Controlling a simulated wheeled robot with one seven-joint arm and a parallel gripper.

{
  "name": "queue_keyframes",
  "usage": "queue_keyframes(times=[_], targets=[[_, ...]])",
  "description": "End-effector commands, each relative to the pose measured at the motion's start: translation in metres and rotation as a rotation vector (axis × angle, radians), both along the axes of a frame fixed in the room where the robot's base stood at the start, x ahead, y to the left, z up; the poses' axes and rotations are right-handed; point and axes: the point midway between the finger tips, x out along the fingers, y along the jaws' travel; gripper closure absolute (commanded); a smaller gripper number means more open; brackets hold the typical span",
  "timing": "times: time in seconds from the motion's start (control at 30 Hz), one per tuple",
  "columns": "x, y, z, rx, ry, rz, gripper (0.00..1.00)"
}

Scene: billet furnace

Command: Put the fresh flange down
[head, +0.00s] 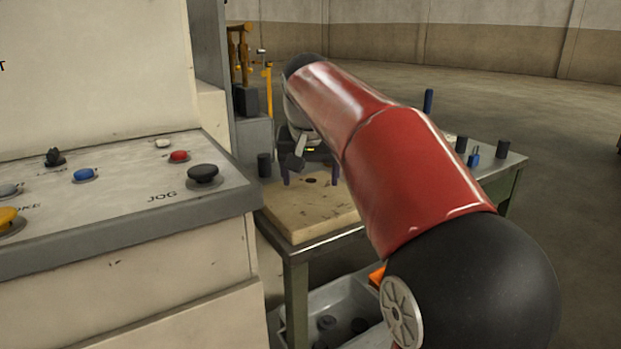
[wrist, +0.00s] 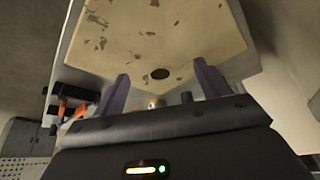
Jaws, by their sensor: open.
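My gripper (head: 311,176) is open above the pale, worn board (head: 325,213) on the bench, its two purple-blue fingers apart with nothing seen between them. In the wrist view the fingers (wrist: 163,88) stand on either side of a dark round spot on the board (wrist: 205,40). I cannot tell whether this spot is a hole or a flat part. I cannot pick out the fresh flange for certain in either view. A small brass-coloured piece (wrist: 156,102) shows just past the gripper body, partly hidden.
A control console (head: 120,205) with buttons stands close at the left. A grey bin (head: 290,305) with dark round pieces sits below. Open floor lies at the right.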

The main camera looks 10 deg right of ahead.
Motion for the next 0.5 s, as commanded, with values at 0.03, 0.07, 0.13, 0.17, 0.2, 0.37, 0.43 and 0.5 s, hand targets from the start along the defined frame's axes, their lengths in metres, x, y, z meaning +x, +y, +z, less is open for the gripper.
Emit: queue_keyframes(times=[0.03, 0.07, 0.13, 0.17, 0.2, 0.37, 0.43, 0.5], targets=[[-0.004, 0.001, 0.011, 0.0, -0.005, 0.001, 0.25], [-0.006, 0.002, 0.017, 0.001, -0.004, 0.001, 0.25], [-0.012, 0.004, 0.032, 0.0, -0.005, 0.001, 0.25], [-0.015, 0.005, 0.038, 0.001, -0.005, 0.002, 0.25], [-0.019, 0.006, 0.047, 0.001, -0.006, 0.001, 0.25], [-0.031, 0.009, 0.075, 0.001, -0.004, 0.001, 0.25], [-0.035, 0.01, 0.083, 0.001, -0.003, 0.001, 0.25], [-0.038, 0.011, 0.09, 0.0, -0.002, 0.0, 0.25]])
